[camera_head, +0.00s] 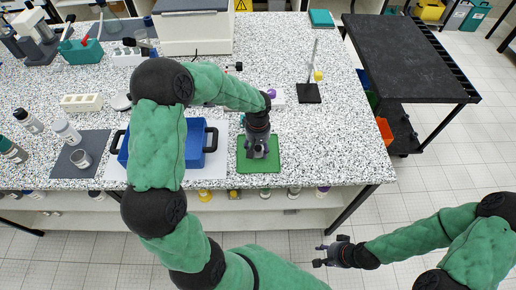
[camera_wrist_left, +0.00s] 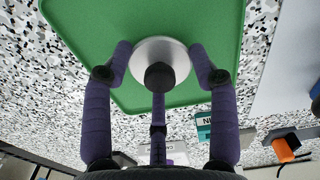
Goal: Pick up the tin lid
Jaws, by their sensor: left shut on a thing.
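The tin lid (camera_wrist_left: 160,46) is a round, silver-grey disc over the green tray (camera_wrist_left: 205,15) in the left wrist view. My left gripper (camera_wrist_left: 160,62) is shut on the lid, with its purple fingers around the rim. I cannot tell whether the lid still touches the tray. In the head view my left gripper (camera_head: 257,150) points down over the green tray (camera_head: 258,167) and hides the lid. My right gripper (camera_head: 322,255) is open and empty over the floor, in front of the bench and to the right.
A blue bin (camera_head: 194,155) with black handles stands left of the green tray. A metal cup (camera_head: 81,158) sits on a dark mat (camera_head: 66,171) further left. A black stand (camera_head: 308,93) is behind. The bench (camera_head: 328,150) is clear right of the tray.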

